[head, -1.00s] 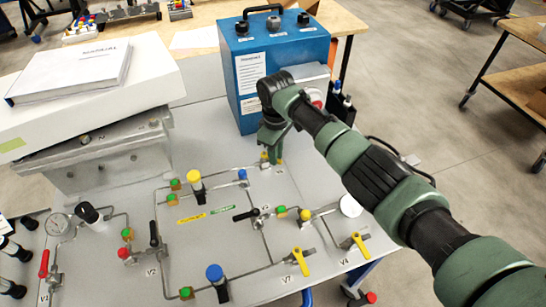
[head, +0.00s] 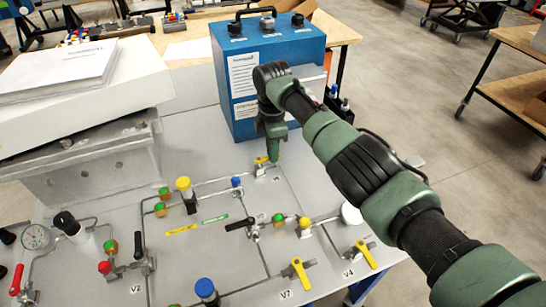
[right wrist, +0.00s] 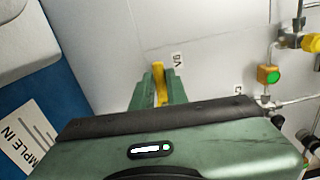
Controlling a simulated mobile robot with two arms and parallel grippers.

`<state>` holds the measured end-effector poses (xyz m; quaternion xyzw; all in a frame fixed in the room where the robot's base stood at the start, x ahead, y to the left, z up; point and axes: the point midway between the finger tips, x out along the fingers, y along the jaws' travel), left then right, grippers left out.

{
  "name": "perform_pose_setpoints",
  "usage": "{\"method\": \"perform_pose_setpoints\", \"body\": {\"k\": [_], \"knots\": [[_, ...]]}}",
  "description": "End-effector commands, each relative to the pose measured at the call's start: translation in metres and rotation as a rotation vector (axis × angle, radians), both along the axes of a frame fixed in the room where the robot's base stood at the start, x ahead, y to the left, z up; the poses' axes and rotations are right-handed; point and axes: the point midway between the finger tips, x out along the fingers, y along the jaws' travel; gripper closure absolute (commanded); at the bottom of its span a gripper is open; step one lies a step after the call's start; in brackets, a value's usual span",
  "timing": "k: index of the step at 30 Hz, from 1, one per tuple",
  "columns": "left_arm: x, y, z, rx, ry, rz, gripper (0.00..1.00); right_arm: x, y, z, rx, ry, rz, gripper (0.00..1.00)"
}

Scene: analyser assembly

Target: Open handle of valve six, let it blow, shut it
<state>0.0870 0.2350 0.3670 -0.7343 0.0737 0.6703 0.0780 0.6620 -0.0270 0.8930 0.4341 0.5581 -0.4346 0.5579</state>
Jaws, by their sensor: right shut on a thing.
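The yellow handle of valve six (head: 261,160) is at the back of the grey panel, in front of the blue box. My right gripper (head: 273,152) points down over it. In the right wrist view the handle (right wrist: 158,68) runs between the two green fingers (right wrist: 160,92), which are shut on it; its yellow end sticks out past them. The V6 label (right wrist: 178,60) lies just to the right of the handle. The gripper hides part of the valve body. My left gripper is not in view.
The blue box (head: 224,90) stands close behind the gripper. Yellow handles V7 (head: 299,272) and V4 (head: 366,254), a black handle (head: 238,224) and steel tubing are in front. A white case (head: 30,128) and binder lie at the left.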

Motion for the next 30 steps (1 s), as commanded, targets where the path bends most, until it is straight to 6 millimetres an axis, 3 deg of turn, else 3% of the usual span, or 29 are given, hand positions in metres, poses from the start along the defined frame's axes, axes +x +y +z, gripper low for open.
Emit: {"method": "perform_pose_setpoints", "body": {"k": [22, 23, 24, 30], "knots": [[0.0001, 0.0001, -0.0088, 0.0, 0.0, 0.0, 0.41, 0.0045, 0.0024, 0.0029, 0.004, -0.006, 0.085, 1.0], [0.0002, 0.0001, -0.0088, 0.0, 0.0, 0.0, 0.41, 0.0045, 0.0024, 0.0029, 0.004, -0.006, 0.085, 0.77], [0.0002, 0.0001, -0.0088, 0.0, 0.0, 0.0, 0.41, 0.0045, 0.0024, 0.0028, 0.003, -0.007, 0.085, 0.66], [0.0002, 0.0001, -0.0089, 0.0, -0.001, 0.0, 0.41, 0.0037, 0.0017, 0.0015, 0.002, -0.003, 0.083, 0.64]]}}
